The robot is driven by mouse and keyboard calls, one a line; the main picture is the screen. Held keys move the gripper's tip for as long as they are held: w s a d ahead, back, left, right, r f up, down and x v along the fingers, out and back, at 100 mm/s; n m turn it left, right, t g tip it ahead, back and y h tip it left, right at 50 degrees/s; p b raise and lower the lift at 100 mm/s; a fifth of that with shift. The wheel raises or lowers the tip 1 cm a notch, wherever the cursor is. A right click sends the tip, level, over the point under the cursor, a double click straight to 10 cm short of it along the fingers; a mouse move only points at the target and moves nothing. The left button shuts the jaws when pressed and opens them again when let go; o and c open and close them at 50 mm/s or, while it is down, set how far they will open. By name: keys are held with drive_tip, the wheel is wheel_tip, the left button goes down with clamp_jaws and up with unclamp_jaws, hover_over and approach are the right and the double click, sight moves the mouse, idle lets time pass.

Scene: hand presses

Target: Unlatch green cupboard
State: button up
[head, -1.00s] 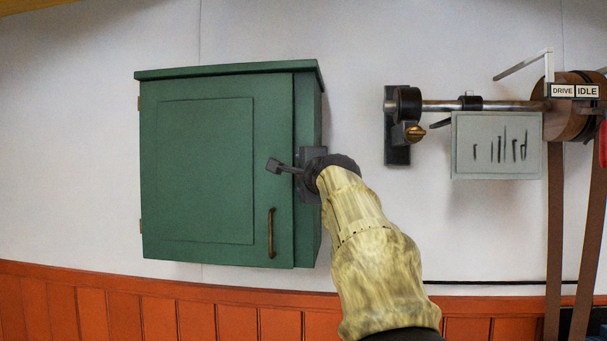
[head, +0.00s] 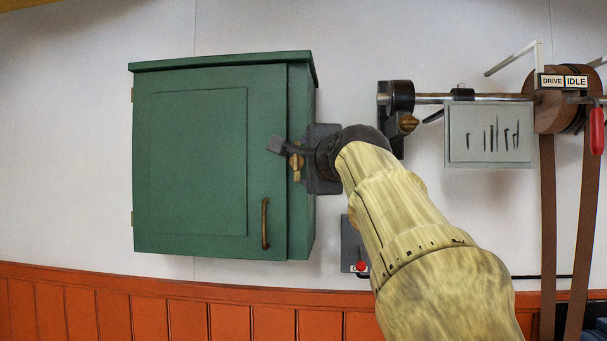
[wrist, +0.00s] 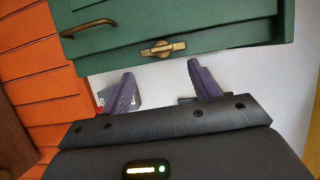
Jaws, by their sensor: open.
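The green cupboard (head: 197,165) hangs on the white wall, its door shut, with a brass pull handle (head: 265,223) low on the door's right side. A brass turn latch (head: 296,166) sits at the door's right edge, above the handle. In the wrist view the latch (wrist: 163,49) lies ahead of my fingers, its bar running along the cupboard's edge. My gripper (wrist: 160,85) is open and empty, its two dark fingers pointing at the latch and apart from it. In the head view my gripper (head: 283,148) is by the latch, and my arm hides part of the wall behind.
A shaft with a brown pulley (head: 556,108), belts and a DRIVE/IDLE sign (head: 564,81) is at the right. A grey tool panel (head: 489,133) hangs below the shaft. A small plate with a red knob (head: 361,266) is on the wall below my wrist.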

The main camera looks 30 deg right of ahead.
drive_tip(key=s+a+b, duration=0.1)
drive_tip(key=s+b, duration=0.1)
drive_tip(key=s, duration=0.5)
drive_tip(key=shift+s+a, duration=0.1)
drive_tip(key=w+a+f+n+g+y+b, duration=0.15)
drive_tip(key=w+f, duration=0.25)
drive_tip(key=f, duration=0.6)
drive_tip(key=w+f+n+g, duration=0.3)
drive_tip(key=w+f, duration=0.1)
drive_tip(key=f, duration=0.5)
drive_tip(key=a+f+n+g+y+b, duration=0.1)
drive_tip(key=a+f+n+g, duration=0.15)
drive_tip(key=f, duration=0.75)
drive_tip(key=a+f+n+g, duration=0.1)
drive_tip(key=a+f+n, duration=0.2)
drive_tip(key=f, duration=0.8)
drive_tip(key=s+a+f+n+g, duration=0.2)
drive_tip(key=s+f, duration=0.3)
drive_tip(key=f, duration=0.4)
drive_tip(key=s+a+f+n+g+b, duration=0.1)
drive_tip(key=s+a+f+n+g, duration=0.1)
drive_tip(key=s+f, duration=0.4)
drive_tip(key=s+a+f+n+g+b, duration=0.1)
drive_tip(key=s+a+f+n+g, duration=0.2)
drive_tip(key=f, duration=1)
drive_tip(key=s+n+y, duration=0.1)
drive_tip(key=s+n, duration=0.2)
drive_tip(key=shift+s+a, duration=0.15)
drive_tip(key=shift+s, duration=0.1)
drive_tip(key=shift+c, duration=0.4)
